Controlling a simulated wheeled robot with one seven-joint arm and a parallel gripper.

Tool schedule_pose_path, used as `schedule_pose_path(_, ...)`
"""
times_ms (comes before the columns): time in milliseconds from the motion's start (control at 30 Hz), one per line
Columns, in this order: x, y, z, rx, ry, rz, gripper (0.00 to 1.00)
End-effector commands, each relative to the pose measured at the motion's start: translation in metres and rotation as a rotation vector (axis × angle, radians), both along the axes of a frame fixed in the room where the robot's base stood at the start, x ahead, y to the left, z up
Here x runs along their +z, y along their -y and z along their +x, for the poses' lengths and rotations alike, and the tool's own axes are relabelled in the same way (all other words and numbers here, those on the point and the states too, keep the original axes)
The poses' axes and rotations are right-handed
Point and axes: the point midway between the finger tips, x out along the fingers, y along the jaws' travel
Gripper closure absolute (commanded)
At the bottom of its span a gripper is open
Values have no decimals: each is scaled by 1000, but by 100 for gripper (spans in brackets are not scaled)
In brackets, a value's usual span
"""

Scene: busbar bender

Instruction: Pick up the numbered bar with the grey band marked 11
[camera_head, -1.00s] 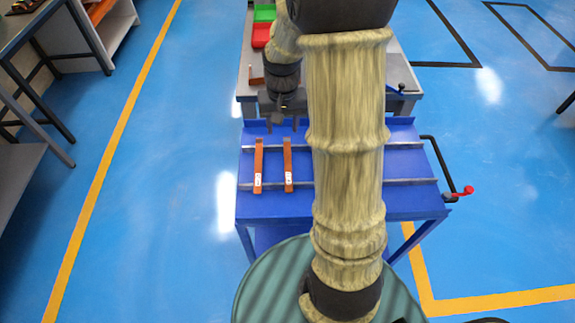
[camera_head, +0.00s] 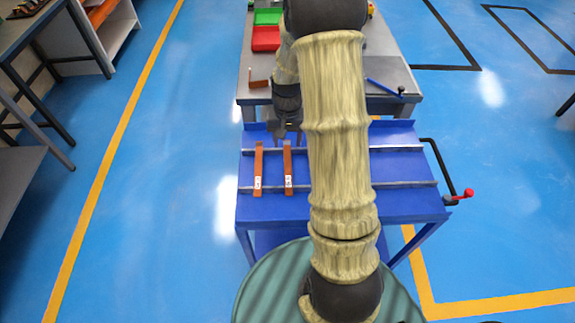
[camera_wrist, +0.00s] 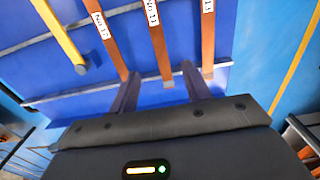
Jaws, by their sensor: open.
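Several flat copper-brown bars with white labels lie across the rails of a blue bench (camera_head: 400,200). In the wrist view they are a left bar (camera_wrist: 113,45), a middle bar (camera_wrist: 160,45) and a right bar (camera_wrist: 207,40). The middle and right bars show grey at their lower ends.
A yellow rod (camera_wrist: 58,32) with a grey end lies left of the bars in the wrist view. A crank with a red knob (camera_head: 467,193) sticks out at the bench's right. Behind stands a grey table (camera_head: 395,75) with green (camera_head: 267,16) and red bins (camera_head: 265,39).

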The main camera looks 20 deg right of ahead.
Motion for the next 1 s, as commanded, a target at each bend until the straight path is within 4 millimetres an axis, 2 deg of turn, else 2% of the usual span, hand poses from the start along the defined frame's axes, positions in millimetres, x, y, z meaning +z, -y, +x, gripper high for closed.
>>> schedule_pose_path(100,-22,0,-1,0,-5,1,52)
schedule_pose_path(300,-50,0,-1,0,-2,0,52)
schedule_pose_path(767,-57,0,0,0,-1,0,52)
schedule_pose_path(1000,-85,1,0,0,-4,1,52)
